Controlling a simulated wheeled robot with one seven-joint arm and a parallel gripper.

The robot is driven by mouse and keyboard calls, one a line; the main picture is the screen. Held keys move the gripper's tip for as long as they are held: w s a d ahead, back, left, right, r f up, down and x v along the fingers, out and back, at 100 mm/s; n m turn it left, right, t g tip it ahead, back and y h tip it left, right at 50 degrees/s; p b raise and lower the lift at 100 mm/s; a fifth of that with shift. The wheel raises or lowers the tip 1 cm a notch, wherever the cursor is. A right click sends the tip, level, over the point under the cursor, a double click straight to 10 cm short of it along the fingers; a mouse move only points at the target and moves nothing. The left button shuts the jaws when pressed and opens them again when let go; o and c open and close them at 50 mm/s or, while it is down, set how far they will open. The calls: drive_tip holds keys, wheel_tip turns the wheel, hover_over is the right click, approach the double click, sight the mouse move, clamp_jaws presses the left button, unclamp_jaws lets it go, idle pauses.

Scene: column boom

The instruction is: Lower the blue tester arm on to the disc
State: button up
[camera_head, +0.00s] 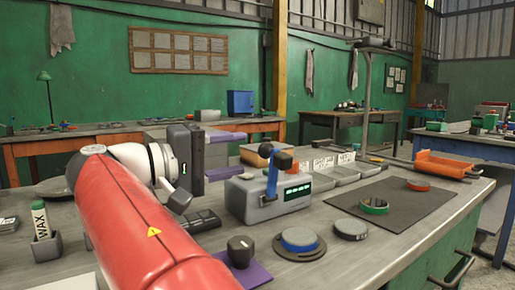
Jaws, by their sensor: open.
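The grey tester box (245,203) stands on the bench with a lit green display on its front.
A dark knob (241,247) stands on a purple mat near my arm. Grey bins (345,173) with white labels stand behind the tester. A dark mat (395,202) with ring-shaped items lies to the right. An orange tray (443,165) sits at the far bench edge.

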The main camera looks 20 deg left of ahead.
sight(265, 150)
drive_tip(key=x, duration=0.7)
drive_tip(key=shift+d, duration=0.2)
drive_tip(key=shift+c, duration=0.2)
clamp_jaws()
